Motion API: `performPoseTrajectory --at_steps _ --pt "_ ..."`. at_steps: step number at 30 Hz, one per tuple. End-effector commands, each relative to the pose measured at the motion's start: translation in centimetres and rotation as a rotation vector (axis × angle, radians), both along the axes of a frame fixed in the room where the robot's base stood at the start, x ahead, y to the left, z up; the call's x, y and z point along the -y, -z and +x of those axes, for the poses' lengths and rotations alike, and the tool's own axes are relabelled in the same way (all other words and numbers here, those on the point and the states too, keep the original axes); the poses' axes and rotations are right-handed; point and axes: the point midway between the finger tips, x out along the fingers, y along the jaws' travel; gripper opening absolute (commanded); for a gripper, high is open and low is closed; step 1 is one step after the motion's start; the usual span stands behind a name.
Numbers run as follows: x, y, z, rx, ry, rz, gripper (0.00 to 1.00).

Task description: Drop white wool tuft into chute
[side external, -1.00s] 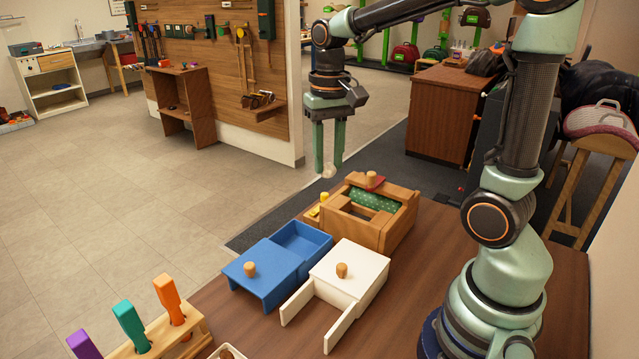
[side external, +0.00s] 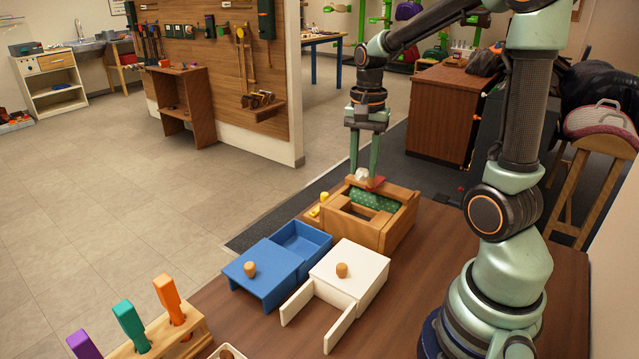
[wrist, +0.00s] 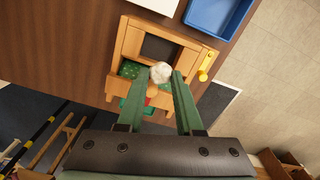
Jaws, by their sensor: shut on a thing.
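A white wool tuft (side external: 362,174) is between the fingertips of my gripper (side external: 364,178). The wrist view also shows the tuft (wrist: 160,72) at the tips of the green fingers. My gripper is shut on it, above the back part of a wooden box (side external: 398,234). The box has a rectangular opening in its top and a green dotted cloth (side external: 372,200) behind that. I cannot tell for sure which part is the chute. A red piece (side external: 377,183) on the box's back edge is partly hidden by the fingers.
A rack with coloured handles (side external: 180,325) stands at the near left.

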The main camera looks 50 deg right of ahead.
Motion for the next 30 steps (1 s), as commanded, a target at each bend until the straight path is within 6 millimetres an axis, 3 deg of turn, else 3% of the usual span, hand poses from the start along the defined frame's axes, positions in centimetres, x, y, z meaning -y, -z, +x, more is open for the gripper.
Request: performPoseTrajectory --at_steps 4,11,18,30 --pt "-0.1 3.0 -0.1 -0.005 -0.001 0.002 0.0" --pt "0.0 4.8 0.0 -0.002 -0.001 0.0 0.0" --pt "0.0 8.1 0.0 -0.002 -0.002 0.001 0.0" --pt "0.0 8.8 0.0 0.001 -0.002 -0.001 0.0"
